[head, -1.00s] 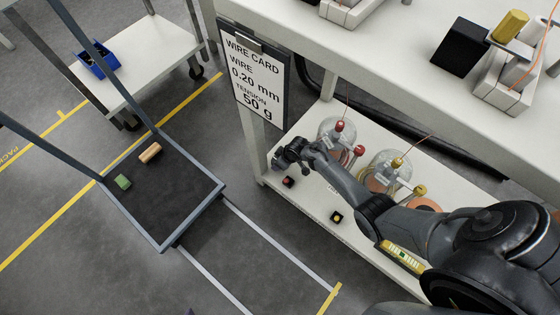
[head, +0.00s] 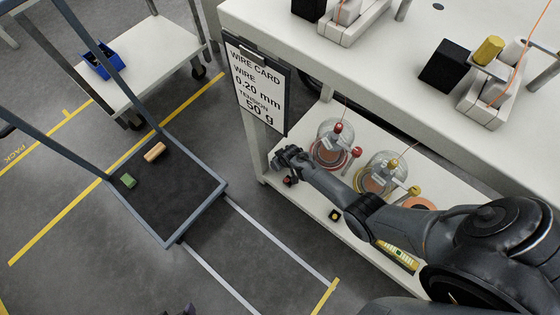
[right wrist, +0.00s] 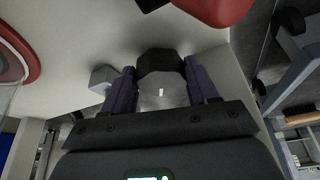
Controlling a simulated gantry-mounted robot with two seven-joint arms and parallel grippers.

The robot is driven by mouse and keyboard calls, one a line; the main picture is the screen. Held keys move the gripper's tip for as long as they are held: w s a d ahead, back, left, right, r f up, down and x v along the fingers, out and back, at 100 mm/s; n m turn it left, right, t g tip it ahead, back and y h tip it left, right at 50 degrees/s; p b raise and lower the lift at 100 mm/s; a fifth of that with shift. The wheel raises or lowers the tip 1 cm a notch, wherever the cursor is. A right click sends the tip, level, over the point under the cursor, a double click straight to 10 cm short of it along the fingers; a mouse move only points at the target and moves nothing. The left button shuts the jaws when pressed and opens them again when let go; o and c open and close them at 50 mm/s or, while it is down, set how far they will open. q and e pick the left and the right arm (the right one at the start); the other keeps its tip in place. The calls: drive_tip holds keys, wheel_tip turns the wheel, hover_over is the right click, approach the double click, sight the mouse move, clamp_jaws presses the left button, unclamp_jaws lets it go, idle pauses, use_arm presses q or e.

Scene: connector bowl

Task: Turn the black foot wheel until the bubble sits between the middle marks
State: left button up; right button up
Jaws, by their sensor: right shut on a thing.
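The black foot wheel (right wrist: 160,66) sits between the two fingers of my right gripper (right wrist: 162,88), which is shut on it in the right wrist view. In the head view my right gripper (head: 283,161) is at the near left end of the lower shelf, and the wheel cannot be made out there. A yellow level with a pale green vial (head: 398,252) lies along the shelf's front edge beside my right arm. Its bubble and marks are too small to read. A dark shape at the bottom edge of the head view may be my left gripper (head: 180,310); its jaws do not show.
Glass-domed spools with a red knob (head: 338,128) and a yellow knob (head: 393,164) stand on the lower shelf (head: 300,197) behind my right arm. A small red-black item (head: 287,181) and a yellow-black item (head: 335,215) are near its front. The wire card (head: 257,85) hangs above.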

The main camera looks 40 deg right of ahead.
drive_tip(key=o, duration=0.8)
